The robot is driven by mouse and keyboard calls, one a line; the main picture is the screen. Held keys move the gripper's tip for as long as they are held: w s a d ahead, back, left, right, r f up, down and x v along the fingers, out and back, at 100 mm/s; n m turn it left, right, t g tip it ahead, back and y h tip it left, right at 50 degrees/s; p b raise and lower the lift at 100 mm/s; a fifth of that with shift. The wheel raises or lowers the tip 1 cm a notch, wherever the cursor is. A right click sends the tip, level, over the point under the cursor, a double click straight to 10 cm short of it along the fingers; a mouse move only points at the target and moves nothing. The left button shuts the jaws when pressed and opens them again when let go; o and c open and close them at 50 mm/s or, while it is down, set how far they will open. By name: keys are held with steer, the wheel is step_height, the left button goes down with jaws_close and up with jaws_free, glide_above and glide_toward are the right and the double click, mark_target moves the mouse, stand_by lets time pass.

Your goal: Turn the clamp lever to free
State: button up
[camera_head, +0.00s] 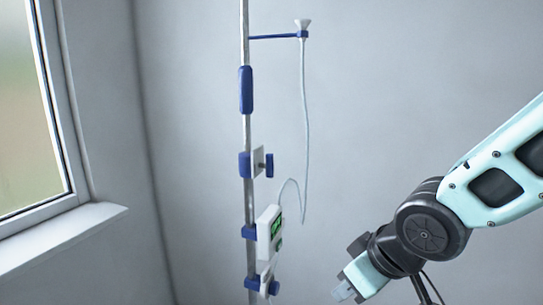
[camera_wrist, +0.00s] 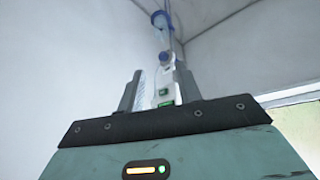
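A blue clamp (camera_head: 245,165) grips a metal pole (camera_head: 248,120), with a white plate and a blue lever or knob (camera_head: 269,165) on its right side. Which way the lever is turned is hard to tell. A similar blue end (camera_head: 274,287) shows on a lower clamp near the bottom edge. My gripper (camera_head: 346,290) is at the lower right, apart from the pole and lower than the upper clamp. In the wrist view its two dark fingers (camera_wrist: 159,88) stand apart with nothing held. A blue round part (camera_wrist: 165,57) shows beyond them.
A white pump (camera_head: 268,232) with a green screen is fixed to the pole and shows between the fingers (camera_wrist: 166,96). A thin tube (camera_head: 304,120) hangs from a blue side arm (camera_head: 272,37). A window (camera_head: 30,110) and sill are left. Space between gripper and pole looks clear.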

steer(key=w+r+t+y+p, duration=0.25)
steer(key=w+r, duration=0.25)
steer(key=w, duration=0.6)
steer(key=n+g+y+p, duration=0.1)
steer(key=n+y+p, duration=0.45)
steer(key=y, duration=0.65)
glide_toward(273, 164)
steer(key=shift+n+h, duration=0.25)
steer(key=p+x, duration=0.1)
steer(key=x, duration=0.1)
steer(key=p+x, duration=0.2)
steer(key=x, duration=0.1)
steer(key=p+x, duration=0.2)
steer(key=shift+w+a+r, duration=0.1)
steer(key=shift+r, duration=0.2)
steer(key=shift+w+a+f+p, duration=0.1)
steer(key=shift+w+a+p, duration=0.15)
steer(key=shift+a, duration=0.3)
jaws_close()
